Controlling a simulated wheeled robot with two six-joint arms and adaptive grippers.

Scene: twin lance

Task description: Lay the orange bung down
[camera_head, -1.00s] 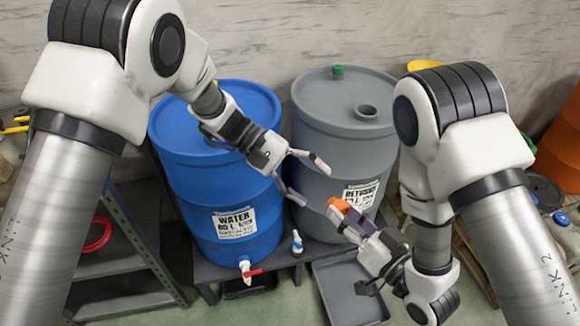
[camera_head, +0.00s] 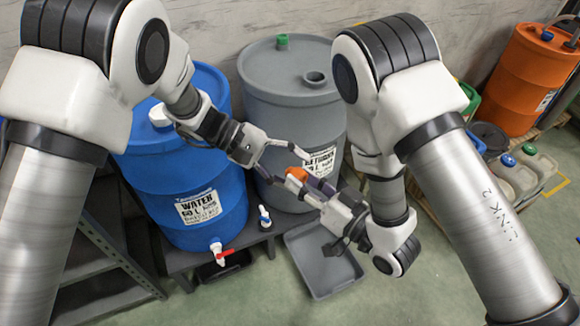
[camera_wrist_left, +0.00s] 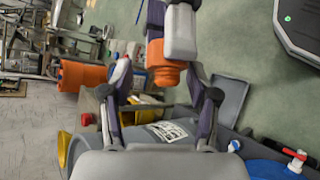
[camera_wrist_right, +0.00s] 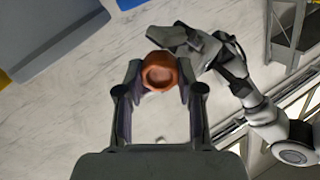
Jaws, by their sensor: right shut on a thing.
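The orange bung (camera_head: 298,174) is held between the fingers of my right gripper (camera_head: 305,182), up in the air in front of the grey drum (camera_head: 290,85). In the right wrist view the bung (camera_wrist_right: 160,72) sits between both fingertips, its hollow round end showing. My left gripper (camera_head: 282,163) is open beside it. In the left wrist view the bung (camera_wrist_left: 166,70) shows between the left gripper's spread fingers, with the right gripper beyond. I cannot tell whether the left fingers touch it.
A blue drum (camera_head: 188,165) with a white cap (camera_head: 158,116) and red-handled tap (camera_head: 222,255) stands left of the grey drum. The grey drum has a green cap (camera_head: 282,40) and an open hole (camera_head: 315,79). A grey tray (camera_head: 322,262) lies below. An orange drum (camera_head: 525,85) and jugs stand right.

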